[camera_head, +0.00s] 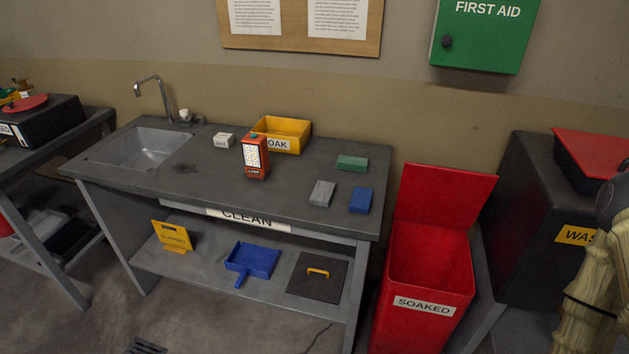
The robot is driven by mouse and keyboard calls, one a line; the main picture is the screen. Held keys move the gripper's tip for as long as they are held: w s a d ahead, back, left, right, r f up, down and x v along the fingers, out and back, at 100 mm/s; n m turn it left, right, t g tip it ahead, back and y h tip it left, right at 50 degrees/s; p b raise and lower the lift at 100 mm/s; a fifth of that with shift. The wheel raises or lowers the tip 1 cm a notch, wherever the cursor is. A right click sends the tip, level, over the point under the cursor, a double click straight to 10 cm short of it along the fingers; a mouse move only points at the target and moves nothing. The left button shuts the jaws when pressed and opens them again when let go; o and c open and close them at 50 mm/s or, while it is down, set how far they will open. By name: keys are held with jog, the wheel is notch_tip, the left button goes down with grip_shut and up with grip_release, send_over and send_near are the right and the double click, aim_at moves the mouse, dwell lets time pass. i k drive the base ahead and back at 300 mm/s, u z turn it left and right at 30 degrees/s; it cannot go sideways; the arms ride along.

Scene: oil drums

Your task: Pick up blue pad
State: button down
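The blue pad (360,200) lies flat on the grey counter (220,188), near its right front corner. A grey pad (322,193) lies just left of it, with a small gap between them. A green pad (352,162) lies behind them, towards the wall. All three are in plain view with nothing on top. My gripper is not clearly visible in the head view.
A red open-lidded bin (425,275) marked SOAKED stands right of the counter. A lower shelf holds a blue dustpan (253,261).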

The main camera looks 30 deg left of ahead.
aim_at(360, 199)
jog(key=u, duration=2.85)
jog(key=i, duration=1.85)
jog(key=z, duration=3.1)
